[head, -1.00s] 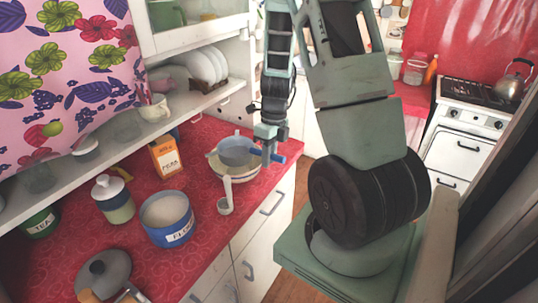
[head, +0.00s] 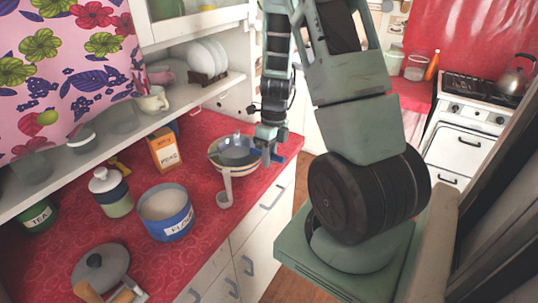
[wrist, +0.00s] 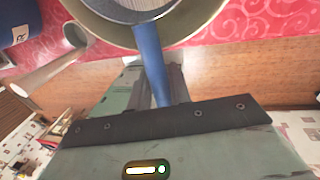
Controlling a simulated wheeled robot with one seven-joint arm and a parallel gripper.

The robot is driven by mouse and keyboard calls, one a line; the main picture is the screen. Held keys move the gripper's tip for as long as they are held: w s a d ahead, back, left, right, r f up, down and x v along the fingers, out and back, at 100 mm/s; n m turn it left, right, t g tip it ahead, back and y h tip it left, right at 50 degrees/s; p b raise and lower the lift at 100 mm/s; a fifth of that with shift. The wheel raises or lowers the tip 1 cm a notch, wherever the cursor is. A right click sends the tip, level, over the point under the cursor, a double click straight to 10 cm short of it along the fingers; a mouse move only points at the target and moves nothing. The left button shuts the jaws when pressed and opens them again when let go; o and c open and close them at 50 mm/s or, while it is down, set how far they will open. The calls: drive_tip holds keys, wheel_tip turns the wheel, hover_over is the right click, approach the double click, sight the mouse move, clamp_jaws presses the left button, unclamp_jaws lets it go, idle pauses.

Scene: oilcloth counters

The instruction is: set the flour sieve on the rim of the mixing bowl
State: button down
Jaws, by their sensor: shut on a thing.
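The flour sieve (head: 236,151) is a grey round pan with a blue handle (wrist: 150,58). My gripper (head: 268,141) is shut on that handle, at the right of the bowl. The sieve's pan is over the mouth of the cream mixing bowl (head: 240,174), which stands on the red counter near its front edge. I cannot tell whether the sieve touches the rim. In the wrist view the handle runs up from my fingers (wrist: 155,88) to the sieve at the top, with the pale bowl rim (wrist: 205,12) around it; the far side is cut off.
A blue flour tin (head: 166,218), a lidded jar (head: 110,193) and an orange box (head: 164,150) are to the left. A shelf (head: 110,136) with cups and plates overhangs behind.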

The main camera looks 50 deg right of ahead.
drive_tip(key=shift+f, duration=0.1)
drive_tip(key=c, duration=1.2)
unclamp_jaws()
drive_tip(key=d+r, duration=0.3)
drive_tip(key=r, duration=1.4)
drive_tip(key=shift+w+d+b, duration=0.2)
drive_tip(key=shift+w+b, duration=0.05)
drive_tip(key=shift+b, duration=0.15)
drive_tip(key=shift+a, duration=0.1)
